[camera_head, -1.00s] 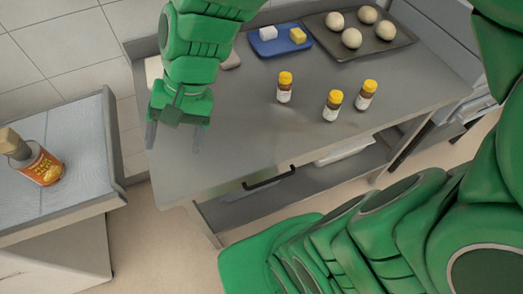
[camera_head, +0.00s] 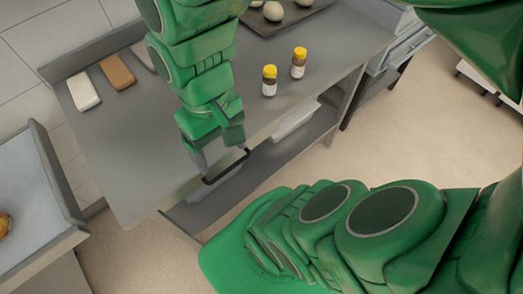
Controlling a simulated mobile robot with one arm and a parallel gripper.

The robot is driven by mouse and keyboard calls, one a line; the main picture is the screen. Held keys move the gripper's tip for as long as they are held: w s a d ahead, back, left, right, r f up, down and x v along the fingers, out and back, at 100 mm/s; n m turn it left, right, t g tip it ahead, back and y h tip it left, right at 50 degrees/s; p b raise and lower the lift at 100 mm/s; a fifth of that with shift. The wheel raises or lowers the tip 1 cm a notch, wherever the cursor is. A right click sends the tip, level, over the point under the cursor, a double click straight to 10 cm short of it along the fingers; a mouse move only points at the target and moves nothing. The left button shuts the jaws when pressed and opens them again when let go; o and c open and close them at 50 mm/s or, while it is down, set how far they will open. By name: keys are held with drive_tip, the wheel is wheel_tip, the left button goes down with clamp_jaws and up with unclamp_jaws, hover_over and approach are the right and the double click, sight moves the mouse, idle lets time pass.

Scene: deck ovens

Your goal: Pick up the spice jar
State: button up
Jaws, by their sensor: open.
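Two spice jars with yellow lids, brown contents and pale labels stand upright on the grey metal table (camera_head: 130,140). The nearer jar (camera_head: 269,82) is right of my arm, and the other jar (camera_head: 299,63) is a little farther back and right. Any further jar is hidden behind my arm. My gripper (camera_head: 218,162) is open with nothing seen between its fingers. It points down over the table's front edge, in front of and left of the nearer jar, apart from both jars.
White (camera_head: 83,92) and brown (camera_head: 117,72) blocks lie at the back left. Dough balls sit on a dark tray (camera_head: 290,22) at the back. A lower shelf (camera_head: 258,165) is underneath.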

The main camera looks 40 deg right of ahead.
drive_tip(key=shift+w+d+m+h, duration=0.1)
drive_tip(key=shift+d+m+h, duration=0.25)
drive_tip(key=shift+d, duration=0.55)
drive_tip(key=shift+c, duration=0.2)
drive_tip(key=m+t, duration=0.2)
drive_tip(key=m, duration=0.9)
hover_over(270, 69)
drive_tip(key=f, duration=0.6)
drive_tip(key=shift+a+f, duration=0.1)
drive_tip(key=shift+a, duration=0.2)
drive_tip(key=shift+d+f+m, duration=0.2)
drive_tip(key=shift+f+m, duration=0.05)
drive_tip(key=shift+f, duration=3.65)
